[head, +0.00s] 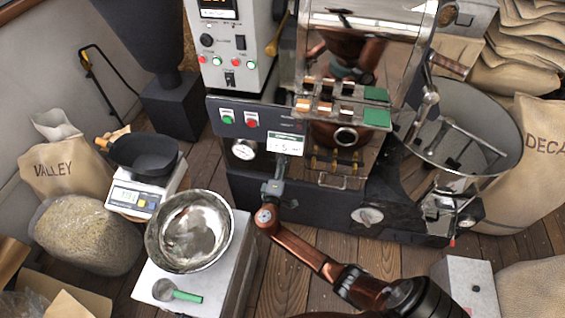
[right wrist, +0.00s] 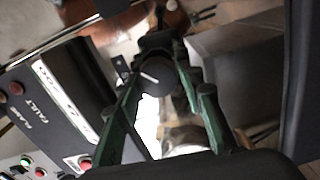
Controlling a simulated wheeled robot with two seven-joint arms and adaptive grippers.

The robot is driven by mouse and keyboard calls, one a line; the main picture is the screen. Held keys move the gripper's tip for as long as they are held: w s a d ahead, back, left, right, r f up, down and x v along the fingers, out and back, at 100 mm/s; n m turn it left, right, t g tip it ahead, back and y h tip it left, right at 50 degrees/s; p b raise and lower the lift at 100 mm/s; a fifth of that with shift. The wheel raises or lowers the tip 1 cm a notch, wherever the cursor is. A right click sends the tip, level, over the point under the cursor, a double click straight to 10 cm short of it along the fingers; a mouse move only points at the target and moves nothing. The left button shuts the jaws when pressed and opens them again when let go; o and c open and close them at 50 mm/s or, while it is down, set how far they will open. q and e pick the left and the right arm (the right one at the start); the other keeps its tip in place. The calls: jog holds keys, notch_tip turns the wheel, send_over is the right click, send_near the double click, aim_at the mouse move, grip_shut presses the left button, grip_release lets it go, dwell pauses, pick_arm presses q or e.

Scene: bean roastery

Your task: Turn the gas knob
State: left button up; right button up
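The gas knob (right wrist: 151,80) is a dark round knob with a white pointer line, seen in the right wrist view between the green fingers of my right gripper (right wrist: 162,68). The left finger lies close along its edge; a narrow gap shows on the right side, so the fingers look open around it. Contact is not clear. In the head view my right gripper (head: 277,178) is low in front of the roaster's dark front panel (head: 218,103), just under a white label (head: 286,143). The knob is not discernible there. My left gripper is not in view.
A steel bowl (head: 190,231) and a green-handled scoop (head: 176,292) are on a pale stand left of my right arm. A scale (head: 135,197) with a black pan stands behind. The round cooling tray (head: 500,125) is at right. Wooden floor is open beside my arm.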

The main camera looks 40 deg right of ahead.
jog(key=o, duration=0.3)
jog(key=shift+o, duration=0.2)
jog(key=v, duration=1.2)
